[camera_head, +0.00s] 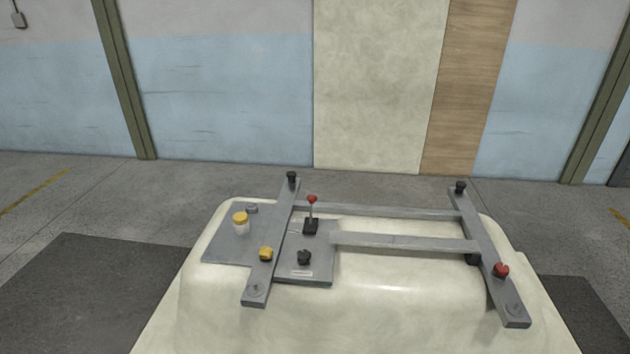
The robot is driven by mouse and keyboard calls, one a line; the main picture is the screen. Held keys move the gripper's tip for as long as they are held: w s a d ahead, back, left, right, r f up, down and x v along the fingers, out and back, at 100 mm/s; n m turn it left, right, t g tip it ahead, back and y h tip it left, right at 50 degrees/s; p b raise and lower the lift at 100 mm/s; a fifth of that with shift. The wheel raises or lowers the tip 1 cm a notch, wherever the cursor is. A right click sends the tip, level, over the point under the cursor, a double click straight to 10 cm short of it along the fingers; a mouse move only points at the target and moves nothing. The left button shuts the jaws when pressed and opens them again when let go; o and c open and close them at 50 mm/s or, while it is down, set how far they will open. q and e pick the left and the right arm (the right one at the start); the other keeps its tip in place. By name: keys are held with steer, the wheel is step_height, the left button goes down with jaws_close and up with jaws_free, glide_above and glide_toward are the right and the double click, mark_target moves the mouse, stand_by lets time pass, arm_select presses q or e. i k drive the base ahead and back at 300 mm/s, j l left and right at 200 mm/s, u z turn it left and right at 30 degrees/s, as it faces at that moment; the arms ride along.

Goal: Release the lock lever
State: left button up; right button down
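A small upright lever (313,212) with a red ball tip and a black base stands on a grey plate on top of the cream bathtub shell (390,310). It looks like the lock lever, but no label confirms this. The plate (310,276) is at the left part of a grey metal frame (400,242) lying across the shell. A black knob (304,257) sits in front of the lever, and a yellow knob (265,254) is to its left. A red knob (501,270) is on the frame's right bar. Neither gripper is in view.
Black knobs (291,178) and (460,187) top the far ends of the two side bars. Dark mats (80,290) lie on the floor beside the shell. The space above the frame is clear.

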mark_target(311, 198)
steer(key=i+l+u, duration=0.25)
steer(key=i+l, duration=0.25)
steer(key=l, duration=0.2)
steer(key=i+l+u, duration=0.15)
steer(key=i+l, duration=0.1)
steer(key=l, duration=0.1)
